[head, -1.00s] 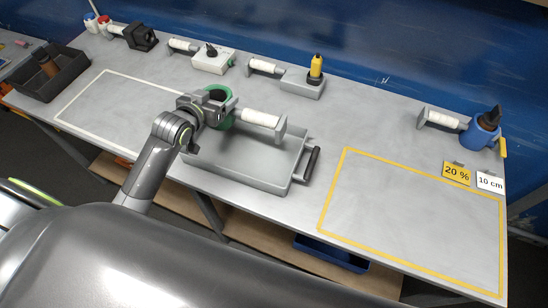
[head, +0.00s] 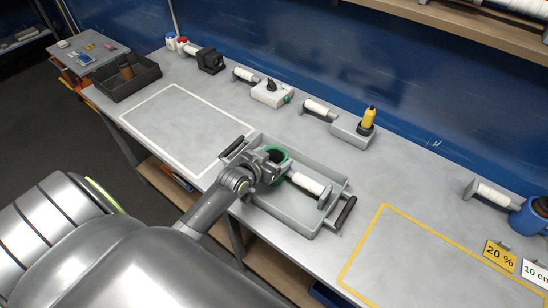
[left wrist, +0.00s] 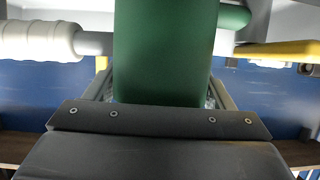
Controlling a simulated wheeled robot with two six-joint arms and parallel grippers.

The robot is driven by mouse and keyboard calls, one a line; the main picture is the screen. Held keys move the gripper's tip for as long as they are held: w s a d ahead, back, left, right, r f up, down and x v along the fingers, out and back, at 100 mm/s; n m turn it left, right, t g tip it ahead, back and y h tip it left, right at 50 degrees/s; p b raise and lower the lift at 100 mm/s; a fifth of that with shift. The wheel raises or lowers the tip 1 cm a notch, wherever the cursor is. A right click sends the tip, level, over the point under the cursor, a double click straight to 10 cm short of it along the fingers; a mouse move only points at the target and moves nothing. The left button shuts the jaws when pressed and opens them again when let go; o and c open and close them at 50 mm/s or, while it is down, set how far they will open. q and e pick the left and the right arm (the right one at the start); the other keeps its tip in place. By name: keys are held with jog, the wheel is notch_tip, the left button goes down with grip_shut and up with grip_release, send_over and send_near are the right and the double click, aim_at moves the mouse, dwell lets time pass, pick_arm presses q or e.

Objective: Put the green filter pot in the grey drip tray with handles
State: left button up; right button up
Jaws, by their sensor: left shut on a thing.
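The green filter pot (head: 284,156) is round and dark inside in the head view. My left gripper (head: 272,163) is shut on it; the arm hides part of the pot. A white ribbed grip (head: 308,183) with a grey end plate sticks out to its right and seems joined to it. The pot is over the left back part of the grey drip tray (head: 342,192), which has dark handles at both ends. I cannot tell whether the pot touches the tray floor. In the left wrist view the green pot (left wrist: 165,50) fills the middle above the gripper. My right gripper is not in view.
A white outlined area (head: 178,125) and a yellow outlined area (head: 400,265) on the bench are empty. A blue jug (head: 530,218) stands far right.

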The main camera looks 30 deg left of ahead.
pick_arm(q)
jog(key=shift+f, duration=0.1)
jog(key=o, duration=1.2)
jog(key=shift+o, duration=0.2)
jog(key=shift+s, duration=0.3)
jog(key=v, duration=1.1)
jog(key=shift+s+r+b, duration=0.2)
jog(key=shift+r+b, duration=0.05)
jog(key=shift+b, duration=0.1)
